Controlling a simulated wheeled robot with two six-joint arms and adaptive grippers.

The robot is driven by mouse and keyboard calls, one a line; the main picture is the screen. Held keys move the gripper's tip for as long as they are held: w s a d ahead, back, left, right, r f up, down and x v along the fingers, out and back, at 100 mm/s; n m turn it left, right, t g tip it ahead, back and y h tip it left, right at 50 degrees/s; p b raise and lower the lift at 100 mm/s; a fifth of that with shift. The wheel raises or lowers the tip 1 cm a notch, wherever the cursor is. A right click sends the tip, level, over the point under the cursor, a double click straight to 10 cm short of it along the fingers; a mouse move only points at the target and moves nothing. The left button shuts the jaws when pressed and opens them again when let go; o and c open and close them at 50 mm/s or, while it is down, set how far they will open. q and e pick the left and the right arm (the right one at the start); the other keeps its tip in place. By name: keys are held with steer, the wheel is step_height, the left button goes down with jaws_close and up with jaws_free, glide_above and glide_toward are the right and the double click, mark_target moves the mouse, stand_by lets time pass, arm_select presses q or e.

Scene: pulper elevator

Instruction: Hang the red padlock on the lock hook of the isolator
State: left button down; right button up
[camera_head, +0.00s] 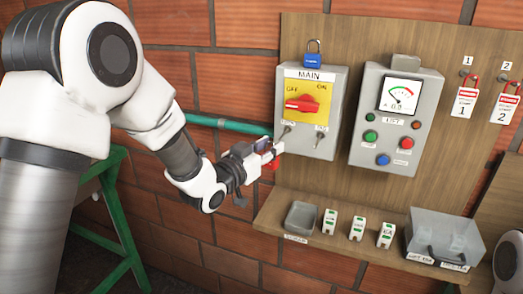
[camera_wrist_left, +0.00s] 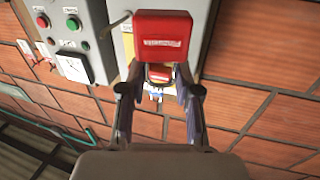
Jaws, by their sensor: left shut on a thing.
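The isolator (camera_head: 310,110) is a grey box marked MAIN, with a red rotary handle (camera_head: 303,104) on a yellow plate. The handle points sideways toward OFF. Two small metal hooks stick out low on its front, a left one (camera_head: 287,132) and a right one (camera_head: 320,134). My left gripper (camera_head: 268,150) is at the isolator's lower left corner, near the left hook. It is shut on the red padlock (camera_wrist_left: 162,38), mostly hidden in the head view. In the left wrist view, the padlock body shows beyond the fingertips (camera_wrist_left: 160,92); its shackle is not clear. My right gripper is out of view.
Two red tagged padlocks (camera_head: 466,100) hang further right. A shelf (camera_head: 345,257) below bears a grey tray (camera_head: 300,217), small blocks and a clear bin (camera_head: 440,238).

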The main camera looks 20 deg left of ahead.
mark_target(279, 140)
arm_select(q)
steer(key=shift+x, duration=0.85)
steer(key=w+p, duration=0.1)
steer(key=w, duration=0.3)
steer(key=shift+w+f, duration=0.15)
steer(key=shift+w+f+b, duration=0.4)
steer(key=shift+w+f, duration=0.15)
steer(key=shift+w, duration=0.1)
steer(key=c, duration=0.7)
jaws_free()
steer(key=shift+s, duration=0.1)
